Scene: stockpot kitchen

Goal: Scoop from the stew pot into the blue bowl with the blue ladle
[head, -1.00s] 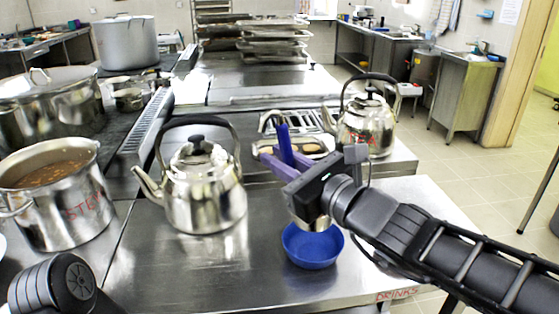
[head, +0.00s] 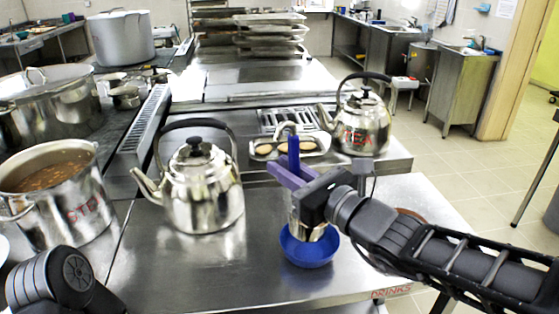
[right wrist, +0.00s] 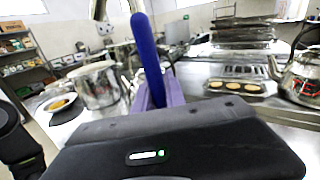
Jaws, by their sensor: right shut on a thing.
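The stew pot (head: 75,212), steel with red lettering, stands at the left and holds brown stew (head: 45,178). It also seems to show at the left of the right wrist view (right wrist: 97,85). The blue bowl (head: 308,252) sits on the steel table at the front. My right gripper (head: 290,173), with purple fingers, is shut on the blue handle of the ladle (head: 293,152). The handle is near upright, and its metal cup hangs over the bowl. Whether they touch, and what the cup holds, I cannot tell. My left gripper is out of view.
A steel kettle (head: 203,190) stands between pot and bowl. A kettle marked TEA (head: 362,125) stands behind to the right. A tray of round biscuits (head: 318,148) lies behind the ladle. A brown round thing (head: 410,213) is partly hidden by my right arm.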

